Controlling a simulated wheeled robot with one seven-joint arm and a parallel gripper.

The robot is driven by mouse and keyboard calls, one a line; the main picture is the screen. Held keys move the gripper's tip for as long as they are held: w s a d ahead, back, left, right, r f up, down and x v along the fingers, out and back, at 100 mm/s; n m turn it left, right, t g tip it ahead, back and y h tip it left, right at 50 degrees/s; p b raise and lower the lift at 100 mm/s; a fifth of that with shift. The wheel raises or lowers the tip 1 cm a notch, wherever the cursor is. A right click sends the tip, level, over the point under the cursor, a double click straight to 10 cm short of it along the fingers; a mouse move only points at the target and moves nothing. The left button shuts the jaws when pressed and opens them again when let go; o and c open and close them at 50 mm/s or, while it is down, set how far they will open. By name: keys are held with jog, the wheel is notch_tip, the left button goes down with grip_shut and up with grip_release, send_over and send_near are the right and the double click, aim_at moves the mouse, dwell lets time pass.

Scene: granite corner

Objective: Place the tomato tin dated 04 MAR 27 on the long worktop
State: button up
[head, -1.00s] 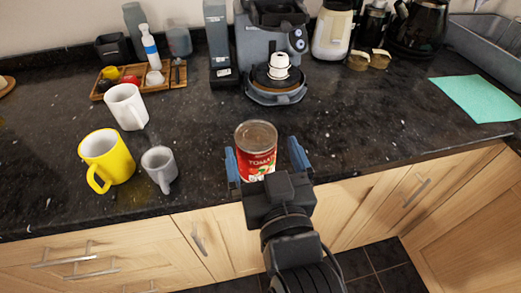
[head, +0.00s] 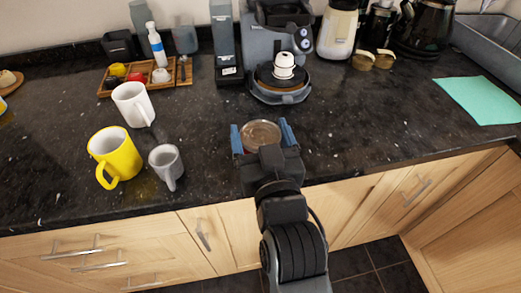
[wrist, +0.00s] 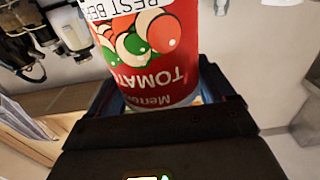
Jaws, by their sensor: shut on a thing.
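The tomato tin (head: 261,134) is between the fingers of my gripper (head: 262,138) over the front part of the dark worktop (head: 340,130). In the head view I see mainly its metal lid, with the arm hiding most of its side. In the wrist view the tin (wrist: 150,60) shows a red label with tomatoes, upside down, and a white strip reading "BEST BE"; the date is cut off by the frame edge. My gripper is shut on the tin. I cannot tell whether the tin touches the worktop.
A yellow mug (head: 117,158), a white mug (head: 131,103) and a grey cup (head: 167,164) stand to the left. A coffee machine (head: 277,50) stands behind the tin. A green cloth (head: 480,99) lies at right. The worktop right of the tin is clear.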

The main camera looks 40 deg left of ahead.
jog(key=c, duration=0.7)
jog(key=shift+r, duration=0.15)
jog(key=shift+c, duration=0.8)
